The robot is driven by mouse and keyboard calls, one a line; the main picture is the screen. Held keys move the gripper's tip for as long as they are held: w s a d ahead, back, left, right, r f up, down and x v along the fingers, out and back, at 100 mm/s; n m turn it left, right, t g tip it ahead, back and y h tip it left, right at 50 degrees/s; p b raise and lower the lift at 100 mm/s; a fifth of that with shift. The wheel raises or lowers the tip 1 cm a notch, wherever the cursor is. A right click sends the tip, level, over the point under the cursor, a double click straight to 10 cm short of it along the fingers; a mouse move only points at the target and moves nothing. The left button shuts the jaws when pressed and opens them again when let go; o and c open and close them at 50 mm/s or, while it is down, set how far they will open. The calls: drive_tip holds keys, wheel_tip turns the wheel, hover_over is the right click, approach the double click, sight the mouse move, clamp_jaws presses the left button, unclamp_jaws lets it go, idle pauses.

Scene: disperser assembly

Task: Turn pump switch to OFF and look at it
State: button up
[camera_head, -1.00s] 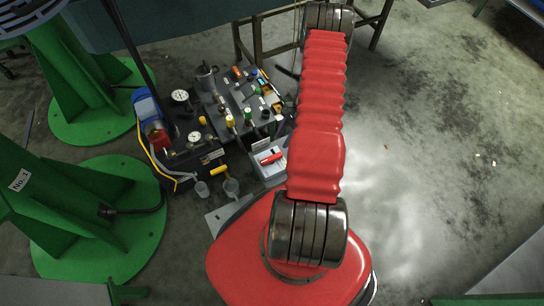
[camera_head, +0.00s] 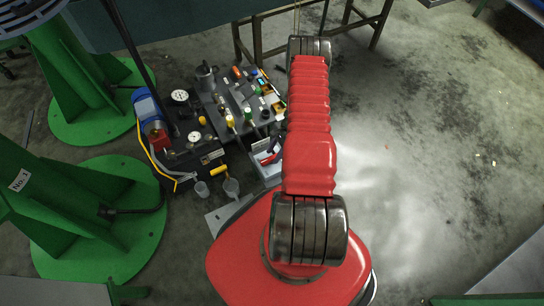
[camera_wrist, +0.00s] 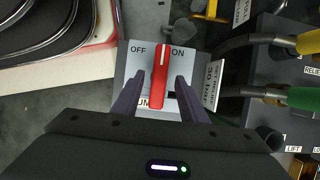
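The pump switch, a red handle (camera_wrist: 161,75) on a light label plate (camera_wrist: 135,64), is in the middle of the wrist view. OFF is printed to its left and ON to its right. The handle stands nearly upright in the picture, its upper end between the two words and close to ON. My gripper (camera_wrist: 160,77) is open, its dark fingers on either side of the handle with gaps visible. In the head view the red handle (camera_head: 268,158) shows beside my arm, which partly covers its light box (camera_head: 268,172). My gripper is hidden there.
Hoses with yellow and green fittings (camera_wrist: 300,97) lie right of the switch. The head view shows the pump unit (camera_head: 190,150) with gauges and the valve manifold (camera_head: 240,100) left of my arm. Green stands (camera_head: 100,205) are at the left. The floor on the right is mostly clear.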

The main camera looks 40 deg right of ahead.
drive_tip(key=shift+x, duration=0.95)
drive_tip(key=shift+c, duration=0.5)
